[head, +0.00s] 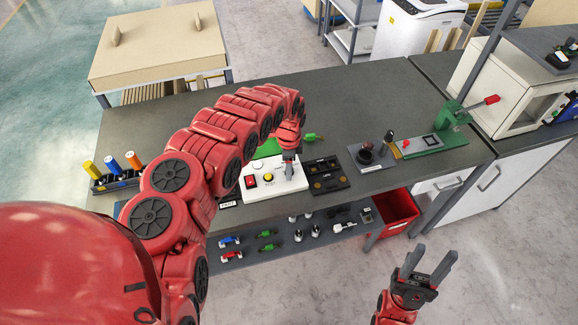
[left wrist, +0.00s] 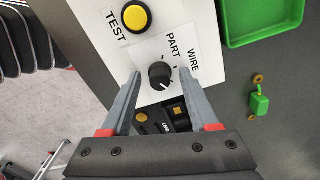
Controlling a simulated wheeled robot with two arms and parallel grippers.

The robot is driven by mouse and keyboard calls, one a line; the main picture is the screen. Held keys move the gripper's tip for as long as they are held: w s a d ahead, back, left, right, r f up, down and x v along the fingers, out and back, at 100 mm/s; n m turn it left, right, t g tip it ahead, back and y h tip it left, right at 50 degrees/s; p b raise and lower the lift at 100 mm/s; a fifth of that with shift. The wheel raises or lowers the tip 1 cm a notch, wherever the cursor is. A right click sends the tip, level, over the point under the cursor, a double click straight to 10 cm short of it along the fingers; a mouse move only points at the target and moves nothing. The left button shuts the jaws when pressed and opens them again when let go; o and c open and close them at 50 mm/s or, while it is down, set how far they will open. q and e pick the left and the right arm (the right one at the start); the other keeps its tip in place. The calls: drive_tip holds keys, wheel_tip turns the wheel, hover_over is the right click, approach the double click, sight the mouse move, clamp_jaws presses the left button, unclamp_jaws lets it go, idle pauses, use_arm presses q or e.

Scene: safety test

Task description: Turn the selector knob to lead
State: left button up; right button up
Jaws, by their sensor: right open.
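The black selector knob (left wrist: 160,75) is on a white panel in the left wrist view. Its white mark points toward the lower right of that view. The words PART and WIRE are printed beside it; I cannot make out a lead label. The panel (head: 262,192) stands on the bench in the head view, where my gripper largely hides the knob. My left gripper (head: 289,157) is above the panel. In the left wrist view its open fingers (left wrist: 159,76) lie either side of the knob, apparently with gaps. My right gripper (head: 428,262) is open and empty, off the bench's front.
A yellow TEST button (left wrist: 135,18) is close to the knob. A red switch (head: 251,181) is on the panel's left. A black tray (head: 341,181) sits right of the panel, a green tray (left wrist: 250,22) behind. A red bin (head: 398,213) stands below the bench.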

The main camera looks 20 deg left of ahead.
use_arm(q)
drive_tip(key=shift+r, duration=0.1)
wheel_tip(320, 180, up, 6)
drive_tip(key=shift+f+b, duration=0.15)
drive_tip(key=shift+b, duration=0.65)
wheel_tip(320, 180, up, 12)
drive_tip(key=p, duration=0.4)
drive_tip(key=shift+f, duration=0.25)
